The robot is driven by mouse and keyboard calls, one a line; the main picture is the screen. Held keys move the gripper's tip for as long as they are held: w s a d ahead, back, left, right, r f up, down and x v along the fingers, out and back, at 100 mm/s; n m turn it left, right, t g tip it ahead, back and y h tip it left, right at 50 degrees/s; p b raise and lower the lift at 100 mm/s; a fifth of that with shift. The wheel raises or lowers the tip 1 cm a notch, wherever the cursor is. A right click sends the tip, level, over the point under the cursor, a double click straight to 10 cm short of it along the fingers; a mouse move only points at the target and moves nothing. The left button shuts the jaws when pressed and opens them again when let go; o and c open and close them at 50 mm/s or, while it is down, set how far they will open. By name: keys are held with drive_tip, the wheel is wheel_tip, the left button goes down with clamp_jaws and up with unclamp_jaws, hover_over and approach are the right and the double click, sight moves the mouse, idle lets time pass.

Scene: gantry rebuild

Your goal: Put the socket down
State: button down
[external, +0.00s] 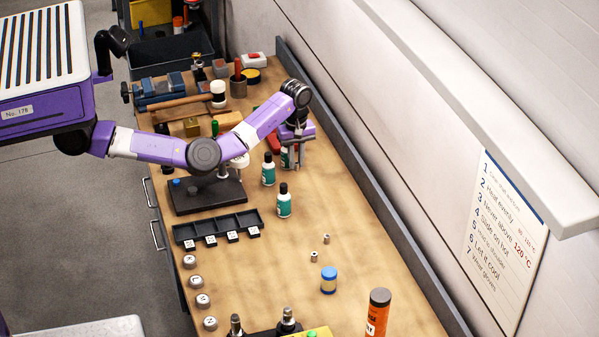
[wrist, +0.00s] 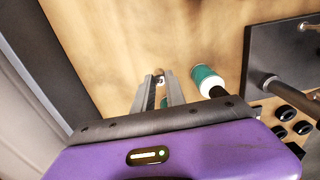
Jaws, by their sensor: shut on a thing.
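My gripper (external: 299,166) points down over the bench at its far half, close to the teal bottles. In the wrist view its two fingers (wrist: 158,90) are close together, shut on a small silver piece that looks like the socket (wrist: 159,73). In the external view the held socket is too small to make out. Two other small silver pieces, one at the right (external: 327,239) and one at the left (external: 314,257), stand on the open bench. I cannot tell the gap between the held socket and the bench top.
Teal bottles (external: 269,170) (external: 284,202) stand just beside my gripper; one shows in the wrist view (wrist: 205,80). A black stand (external: 190,203) and a slotted black tray (external: 183,236) are at the left. The middle right bench is mostly clear.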

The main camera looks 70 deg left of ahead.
sight(296, 184)
drive_tip(key=shift+f, duration=2.9)
drive_tip(key=shift+f, duration=0.15)
drive_tip(key=c, duration=1.4)
unclamp_jaws()
drive_tip(key=shift+o, duration=0.2)
wheel_tip(296, 184, up, 12)
drive_tip(key=shift+r+b, duration=0.2)
drive_tip(key=shift+b, duration=0.15)
